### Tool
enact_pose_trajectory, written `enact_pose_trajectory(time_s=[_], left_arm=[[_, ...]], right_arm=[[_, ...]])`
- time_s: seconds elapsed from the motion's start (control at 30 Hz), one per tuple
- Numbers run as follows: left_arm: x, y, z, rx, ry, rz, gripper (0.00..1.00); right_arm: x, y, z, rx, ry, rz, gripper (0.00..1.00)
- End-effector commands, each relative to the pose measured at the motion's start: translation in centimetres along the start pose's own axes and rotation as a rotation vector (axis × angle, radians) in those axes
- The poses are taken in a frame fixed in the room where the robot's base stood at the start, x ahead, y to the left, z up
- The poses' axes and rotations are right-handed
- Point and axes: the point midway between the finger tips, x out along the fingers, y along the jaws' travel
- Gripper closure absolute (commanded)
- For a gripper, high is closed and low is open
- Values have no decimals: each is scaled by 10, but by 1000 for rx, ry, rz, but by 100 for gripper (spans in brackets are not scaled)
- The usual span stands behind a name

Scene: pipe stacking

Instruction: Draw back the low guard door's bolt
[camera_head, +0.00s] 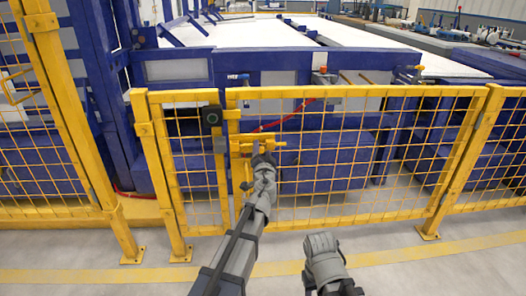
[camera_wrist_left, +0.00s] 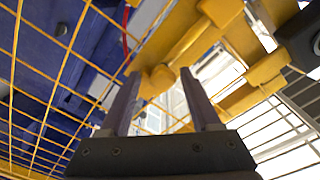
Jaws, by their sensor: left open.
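The low guard door (camera_head: 345,154) is a yellow mesh panel in a yellow frame, and it stands in line with the fence. Its yellow bolt (camera_head: 270,139) is at the door's left edge, near the post. In the left wrist view the bolt's yellow body (camera_wrist_left: 180,45) fills the upper middle, with a rounded yellow knob (camera_wrist_left: 162,77) below it. My left gripper (camera_head: 263,159) is at the bolt, its fingers partly hidden in the head view. In the left wrist view its two fingers (camera_wrist_left: 160,74) are apart, with the knob between their tips. I cannot tell whether they touch it.
A dark switch box (camera_head: 212,117) sits on the fence left of the bolt. A yellow post (camera_head: 163,180) and taller fence stand further left. Blue machinery (camera_head: 320,170) is behind the door. The near floor is clear.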

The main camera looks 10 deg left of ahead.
Motion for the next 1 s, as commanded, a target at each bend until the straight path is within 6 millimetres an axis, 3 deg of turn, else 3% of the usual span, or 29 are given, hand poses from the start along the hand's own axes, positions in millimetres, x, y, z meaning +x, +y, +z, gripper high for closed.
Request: enact_pose_trajectory(time_s=[0.17,0.53,1.0], left_arm=[[-16,0,0,0,1,1,36],[-73,1,0,0,2,2,36],[-81,-2,3,-19,-35,-8,36]], right_arm=[[0,0,0,0,0,0,50],[0,0,0,0,0,0,50],[-3,0,0,0,0,0,50]])
